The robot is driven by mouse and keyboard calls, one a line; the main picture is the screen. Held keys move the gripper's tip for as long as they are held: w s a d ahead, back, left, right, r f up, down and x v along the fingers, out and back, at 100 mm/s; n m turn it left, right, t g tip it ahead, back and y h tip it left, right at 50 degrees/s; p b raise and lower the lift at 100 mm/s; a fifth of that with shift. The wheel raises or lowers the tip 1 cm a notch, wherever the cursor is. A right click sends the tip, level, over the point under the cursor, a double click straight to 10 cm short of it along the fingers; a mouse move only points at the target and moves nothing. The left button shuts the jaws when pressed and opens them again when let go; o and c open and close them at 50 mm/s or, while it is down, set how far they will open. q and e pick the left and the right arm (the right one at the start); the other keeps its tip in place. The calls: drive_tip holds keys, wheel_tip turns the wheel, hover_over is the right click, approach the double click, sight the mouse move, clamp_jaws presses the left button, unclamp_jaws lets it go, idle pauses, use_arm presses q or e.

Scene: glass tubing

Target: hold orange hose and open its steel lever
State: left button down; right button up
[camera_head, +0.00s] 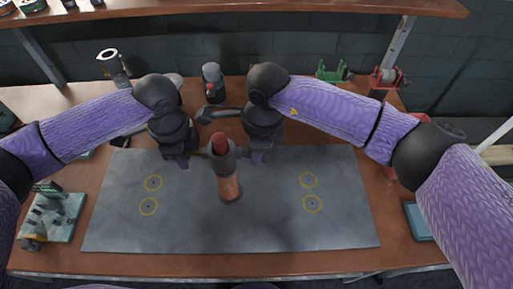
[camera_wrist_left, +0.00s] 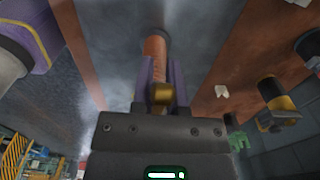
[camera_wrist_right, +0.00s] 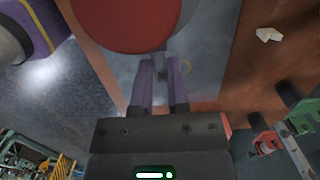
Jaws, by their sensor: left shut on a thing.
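The orange hose (camera_head: 230,187) stands upright on the grey mat, with a dark grey valve body and a red cap (camera_head: 220,145) on top. My left gripper (camera_head: 186,160) comes from the left; in the left wrist view its purple fingers (camera_wrist_left: 163,78) are shut on the hose (camera_wrist_left: 155,48), with a brass-coloured part between them. My right gripper (camera_head: 258,157) is to the right of the valve.
The grey mat (camera_head: 270,220) has several yellow ring marks and is otherwise clear. A small device (camera_head: 50,215) stands at the left. Green (camera_head: 333,72) and red (camera_head: 385,78) holders stand at the back right, and a grey bottle (camera_head: 212,75) at the back.

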drive_tip(key=o, duration=0.4)
drive_tip(key=shift+r, duration=0.1)
drive_tip(key=r, duration=0.8)
drive_tip(key=d+r, duration=0.1)
drive_tip(key=r, duration=0.2)
drive_tip(key=shift+r, duration=0.4)
